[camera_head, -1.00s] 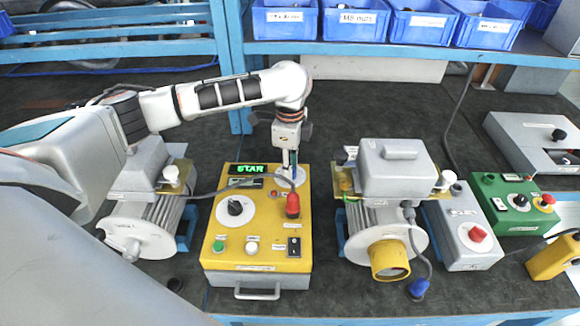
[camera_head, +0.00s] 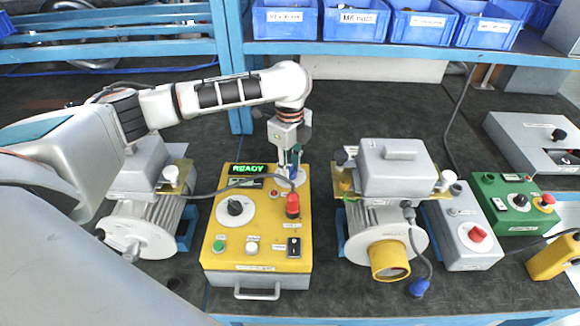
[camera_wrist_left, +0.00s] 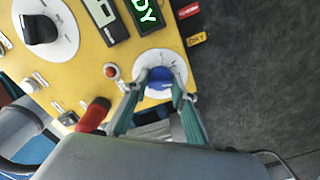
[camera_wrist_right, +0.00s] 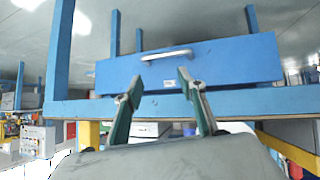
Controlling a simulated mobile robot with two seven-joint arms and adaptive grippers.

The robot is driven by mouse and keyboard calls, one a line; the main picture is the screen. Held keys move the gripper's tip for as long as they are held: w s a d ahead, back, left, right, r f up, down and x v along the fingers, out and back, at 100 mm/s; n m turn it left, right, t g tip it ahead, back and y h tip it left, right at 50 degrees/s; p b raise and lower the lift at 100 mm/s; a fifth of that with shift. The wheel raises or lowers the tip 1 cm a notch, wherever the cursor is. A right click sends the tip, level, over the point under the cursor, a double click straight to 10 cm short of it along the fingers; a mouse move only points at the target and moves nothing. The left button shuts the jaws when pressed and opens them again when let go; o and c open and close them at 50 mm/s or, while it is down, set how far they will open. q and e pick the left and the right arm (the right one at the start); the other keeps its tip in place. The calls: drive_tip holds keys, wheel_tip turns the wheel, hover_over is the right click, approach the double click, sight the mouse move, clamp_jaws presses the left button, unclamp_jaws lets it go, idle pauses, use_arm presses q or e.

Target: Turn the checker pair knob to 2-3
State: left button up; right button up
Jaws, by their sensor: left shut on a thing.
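The yellow checker box (camera_head: 266,222) stands on the bench and its green display (camera_head: 247,169) reads READY. A small blue knob on a white dial (camera_wrist_left: 180,60) sits at the box's far right corner. My left gripper (camera_head: 291,171) points down at this dial. In the left wrist view its fingers are shut on the blue knob (camera_wrist_left: 160,78), one on each side. The dial's markings are too small to read. A larger black knob (camera_head: 235,207) on a white dial sits on the box's left side. My right gripper (camera_wrist_right: 158,82) is open and empty, facing a blue drawer.
A red plug (camera_head: 293,205) with a grey cable stands upright on the box close to the left gripper. Grey motors stand on both sides, the right one (camera_head: 385,215) nearest. A blue shelf with bins (camera_head: 285,20) crosses the back.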

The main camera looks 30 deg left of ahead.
use_arm(q)
drive_tip(key=o, duration=1.1)
wheel_tip(320, 180, up, 12)
idle(0.4)
